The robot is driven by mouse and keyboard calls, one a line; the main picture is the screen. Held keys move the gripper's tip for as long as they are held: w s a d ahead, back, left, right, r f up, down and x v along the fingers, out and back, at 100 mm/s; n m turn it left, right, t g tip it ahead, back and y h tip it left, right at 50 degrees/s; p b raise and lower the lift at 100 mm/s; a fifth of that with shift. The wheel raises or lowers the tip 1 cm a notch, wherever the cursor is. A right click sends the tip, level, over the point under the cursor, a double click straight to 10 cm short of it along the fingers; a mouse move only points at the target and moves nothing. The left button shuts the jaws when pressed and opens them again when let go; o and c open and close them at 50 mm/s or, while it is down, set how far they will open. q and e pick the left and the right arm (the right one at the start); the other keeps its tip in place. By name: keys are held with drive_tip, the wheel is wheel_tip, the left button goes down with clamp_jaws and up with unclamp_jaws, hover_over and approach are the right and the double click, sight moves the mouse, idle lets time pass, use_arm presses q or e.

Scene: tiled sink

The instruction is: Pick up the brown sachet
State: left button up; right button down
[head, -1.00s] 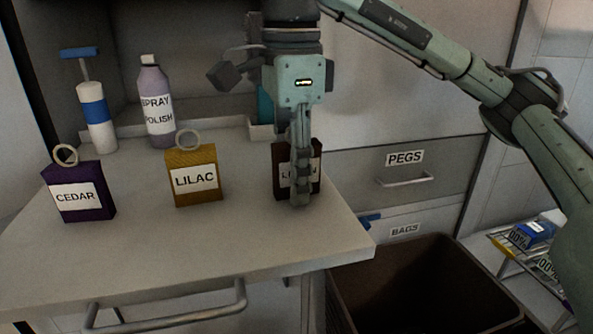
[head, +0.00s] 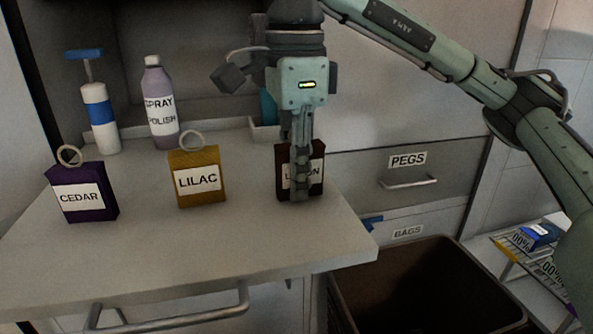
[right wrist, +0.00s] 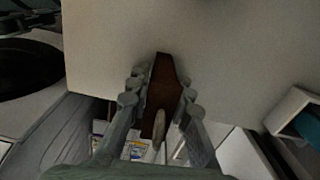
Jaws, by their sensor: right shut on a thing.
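The brown sachet (head: 285,177) stands upright at the right part of the worktop, its white label partly covered by my gripper. My right gripper (head: 301,190) points down over it and is shut on it. In the right wrist view the brown sachet (right wrist: 165,82) sits between the two fingers of my right gripper (right wrist: 158,98). The sachet still appears to be at the worktop; I cannot tell if its base touches. My left gripper is not in view.
A purple CEDAR sachet (head: 84,204) and a yellow LILAC sachet (head: 197,197) stand to the left. A spray polish bottle (head: 160,90) and a blue-and-white dispenser (head: 100,118) stand behind. A dark open bin (head: 420,290) is below the right edge.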

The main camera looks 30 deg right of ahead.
wheel_tip(320, 180, up, 3)
drive_tip(key=shift+f+p, duration=0.1)
drive_tip(key=shift+p, duration=0.4)
wheel_tip(320, 180, up, 2)
drive_tip(key=shift+r+p, duration=0.1)
drive_tip(key=shift+p, duration=0.25)
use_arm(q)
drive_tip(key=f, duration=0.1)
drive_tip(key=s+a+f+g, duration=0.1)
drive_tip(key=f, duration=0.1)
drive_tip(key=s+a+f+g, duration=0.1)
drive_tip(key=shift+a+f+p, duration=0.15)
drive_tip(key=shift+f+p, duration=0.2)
use_arm(e)
drive_tip(key=w+a+r, duration=0.1)
drive_tip(key=a+r, duration=0.5)
drive_tip(key=a, duration=0.5)
drive_tip(key=shift+a, duration=0.35)
drive_tip(key=shift+w, duration=0.1)
